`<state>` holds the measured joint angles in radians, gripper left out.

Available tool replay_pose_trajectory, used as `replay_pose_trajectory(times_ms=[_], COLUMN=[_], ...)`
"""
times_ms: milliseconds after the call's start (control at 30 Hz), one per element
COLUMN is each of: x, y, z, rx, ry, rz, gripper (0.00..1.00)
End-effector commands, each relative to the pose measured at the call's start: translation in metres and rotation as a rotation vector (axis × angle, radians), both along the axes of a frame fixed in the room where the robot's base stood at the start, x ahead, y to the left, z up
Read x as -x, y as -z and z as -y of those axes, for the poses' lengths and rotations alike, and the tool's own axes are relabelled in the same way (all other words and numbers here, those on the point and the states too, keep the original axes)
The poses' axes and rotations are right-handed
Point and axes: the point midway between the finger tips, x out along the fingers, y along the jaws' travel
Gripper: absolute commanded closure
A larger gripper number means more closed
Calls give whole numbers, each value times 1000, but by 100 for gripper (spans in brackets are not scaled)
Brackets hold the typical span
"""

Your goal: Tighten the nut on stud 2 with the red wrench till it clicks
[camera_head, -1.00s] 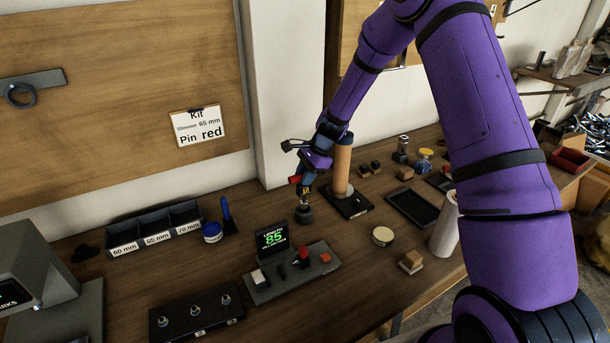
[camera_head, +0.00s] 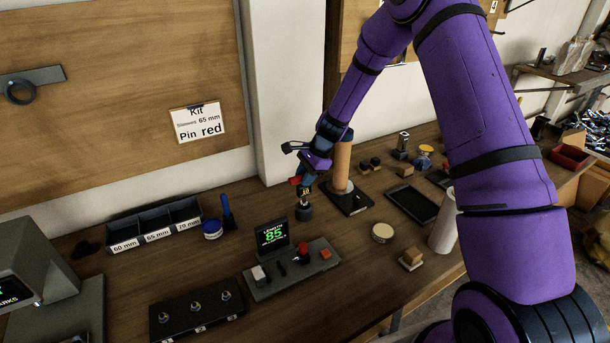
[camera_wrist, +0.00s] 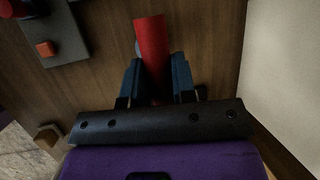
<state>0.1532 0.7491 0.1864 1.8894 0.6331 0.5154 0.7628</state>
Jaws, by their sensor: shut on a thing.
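My gripper (camera_head: 304,187) is above the bench, left of the tan upright cylinder. In the wrist view its two blue fingers (camera_wrist: 156,80) are shut on a red handle (camera_wrist: 151,45), which I take to be the red wrench. In the head view a dark round piece (camera_head: 304,212) shows directly below the fingers, at bench level. I cannot tell whether it is the wrench's head or a stand. A black block (camera_head: 196,318) with three studs in a row lies at the front left, well away from my gripper. The middle stud (camera_head: 196,307) carries a metal piece. The block's small labels are unreadable.
A grey panel (camera_head: 293,275) with a display reading 85, a red knob and buttons sits between my gripper and the stud block. A tan cylinder (camera_head: 342,165) stands close right of my gripper. Labelled bins (camera_head: 155,226) are at the left. Bench in front of the panel is clear.

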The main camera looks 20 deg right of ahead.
Motion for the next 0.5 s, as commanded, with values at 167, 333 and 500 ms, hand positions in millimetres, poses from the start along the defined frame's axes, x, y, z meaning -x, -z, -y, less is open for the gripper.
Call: replay_pose_trajectory(times_ms=[167, 333, 500], x=[0, 0, -1], y=[3, 5, 8], z=[0, 0, 0], rx=[0, 0, 1], ry=[0, 0, 0], rz=[1, 1, 2], gripper=[100, 100, 100])
